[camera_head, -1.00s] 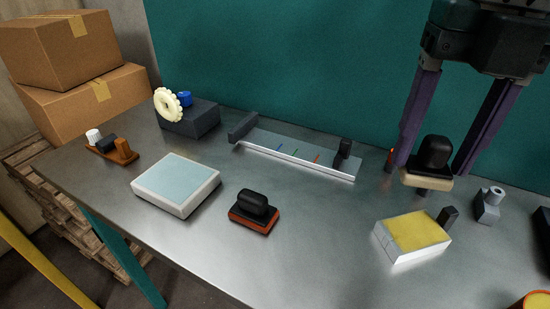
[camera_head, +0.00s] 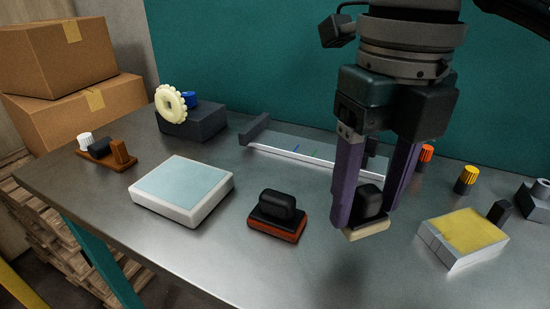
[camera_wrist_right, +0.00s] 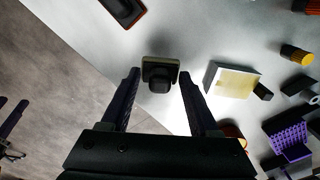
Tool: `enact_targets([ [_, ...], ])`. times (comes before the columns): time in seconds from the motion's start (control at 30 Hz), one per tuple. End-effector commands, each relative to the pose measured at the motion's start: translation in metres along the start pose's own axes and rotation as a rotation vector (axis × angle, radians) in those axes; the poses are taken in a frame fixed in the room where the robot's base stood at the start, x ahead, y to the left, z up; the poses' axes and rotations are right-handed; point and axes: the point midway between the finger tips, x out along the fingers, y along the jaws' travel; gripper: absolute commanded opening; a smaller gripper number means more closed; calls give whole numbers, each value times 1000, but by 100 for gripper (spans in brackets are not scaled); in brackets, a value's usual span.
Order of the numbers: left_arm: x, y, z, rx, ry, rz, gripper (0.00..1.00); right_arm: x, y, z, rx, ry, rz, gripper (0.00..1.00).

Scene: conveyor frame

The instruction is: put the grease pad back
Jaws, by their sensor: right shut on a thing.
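A pad with a black block handle and a cream base (camera_head: 366,231) is held between the fingers of my right gripper (camera_head: 367,203). It hangs over the metal table's front part, and it also shows in the right wrist view (camera_wrist_right: 160,72). A similar black-handled pad with an orange-red base (camera_head: 277,224) stands on the table to its left. A white box with a yellow top (camera_head: 465,239) is to the right of my gripper. A white box with a pale blue top (camera_head: 182,186) is at the left. Purple parts like my left gripper (camera_wrist_right: 10,117) show at the wrist view's left edge.
A grey rail fixture (camera_head: 310,156) with coloured marks lies behind, partly hidden by my right arm. A dark block with a cream gear (camera_head: 171,103) and a brown holder (camera_head: 106,155) are at the left. Orange and yellow knobs (camera_head: 466,178) stand at the right. The front centre is clear.

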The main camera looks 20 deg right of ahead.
Motion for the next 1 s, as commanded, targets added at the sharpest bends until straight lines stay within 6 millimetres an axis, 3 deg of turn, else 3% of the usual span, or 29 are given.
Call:
enact_targets([
  [0.17,3,0,1,0,0,0,60,14,0,0,-1,0,1,17],
  [0.4,10,0,4,2,0,-1,60,50,0,0,0,2,1,17],
  [0.8,14,-2,5,10,-1,-7,60,56,0,0,-1,-1,1,17],
  [0.83,13,-2,5,10,-1,-7,60,56,0,0,-1,-1,1,64],
  [1.0,12,-2,5,9,-1,-7,60,55,0,0,0,-1,1,83],
])
